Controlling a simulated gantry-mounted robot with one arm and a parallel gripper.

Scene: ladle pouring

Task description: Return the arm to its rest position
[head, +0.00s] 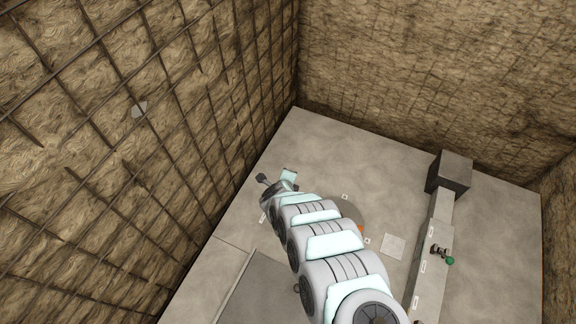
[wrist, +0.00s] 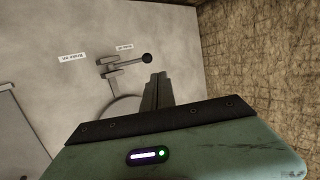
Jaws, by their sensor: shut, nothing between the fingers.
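My gripper (wrist: 157,84) shows in the wrist view with its dark fingers together and nothing between them. A grey lever with a black ball knob (wrist: 147,58) lies just beyond the fingertips in that view. I cannot tell how far apart in depth they are. In the head view my arm reaches from the bottom right toward the left wall. Its far end is close to the black knob (head: 262,178). The fingers are hard to make out there.
A rock wall with metal mesh (head: 130,130) rises close on the left. A long grey rail (head: 430,250) with a dark block (head: 453,171) and a green knob (head: 450,261) stands on the right. A round plate partly shows behind my arm. Bare floor (head: 330,140) lies toward the back.

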